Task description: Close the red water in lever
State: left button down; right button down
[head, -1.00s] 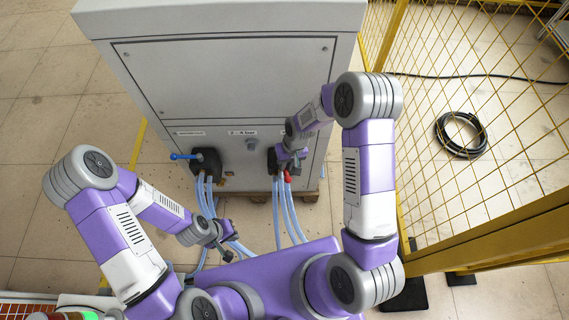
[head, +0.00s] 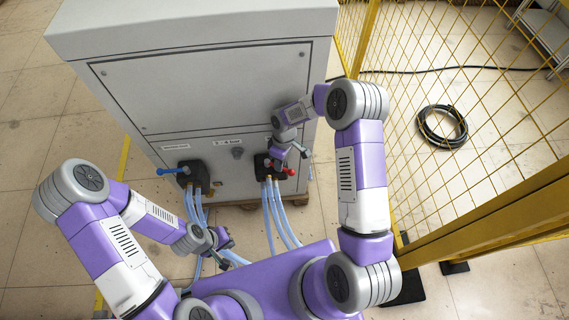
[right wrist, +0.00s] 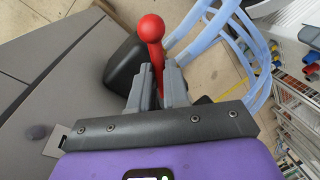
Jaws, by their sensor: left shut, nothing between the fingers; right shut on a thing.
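The red lever (head: 289,170) is on the right black valve block (head: 263,165) at the lower front of the grey cabinet. In the right wrist view the red lever (right wrist: 151,30) has a round ball end and stands up between the two fingers. My right gripper (head: 295,157) is shut on the red lever; its fingers (right wrist: 158,82) press it from both sides near its shaft. My left gripper (head: 232,256) is shut and empty, low in front of the cabinet near the hoses.
A blue lever (head: 172,170) sits on the left black valve block (head: 193,176). Clear blue hoses (head: 280,215) hang from both blocks. A yellow mesh fence (head: 470,130) stands close on the right, with a black cable coil (head: 442,126) behind it.

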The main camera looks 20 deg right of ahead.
jog(key=shift+w+d, duration=0.1)
dwell(0.5)
jog(key=c, duration=1.1)
grip_release()
jog(key=shift+r, duration=0.1)
notch_tip(320, 180, up, 10)
jog(key=p, duration=0.3)
